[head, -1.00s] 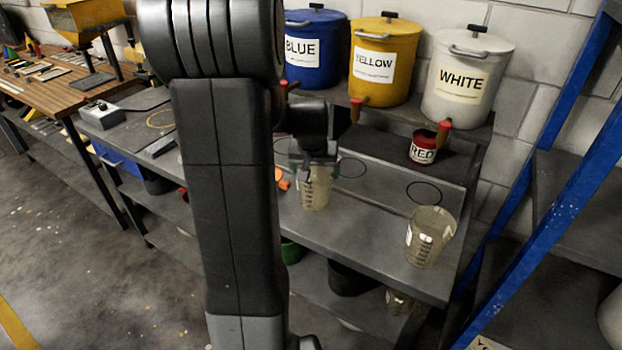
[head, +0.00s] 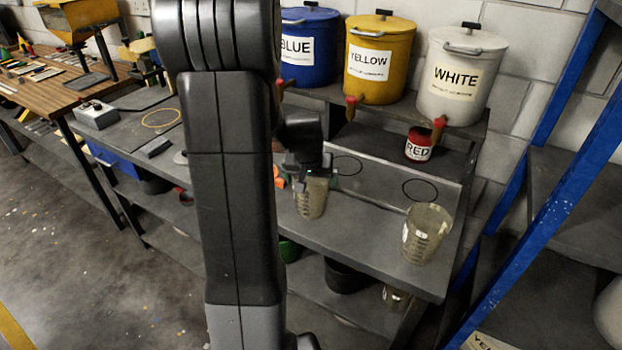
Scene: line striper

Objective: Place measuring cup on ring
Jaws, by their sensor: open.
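One clear measuring cup (head: 311,200) with dark markings stands on the grey bench. My gripper (head: 309,176) is open at this cup's upper part, partly in front of its rim; I cannot tell whether the fingers touch it. A second measuring cup (head: 425,234) stands near the bench's right front edge, apart from my gripper. A dark ring (head: 347,166) is drawn on the bench behind the first cup, below the yellow bucket. Another dark ring (head: 420,190) lies below the white bucket, behind the second cup. Both visible rings are empty.
Blue (head: 309,49), yellow (head: 380,60) and white (head: 461,77) buckets stand on a raised shelf at the back. A small red can (head: 418,146) sits under the white bucket. A blue rack post (head: 540,170) rises at right. My arm hides the bench's left middle.

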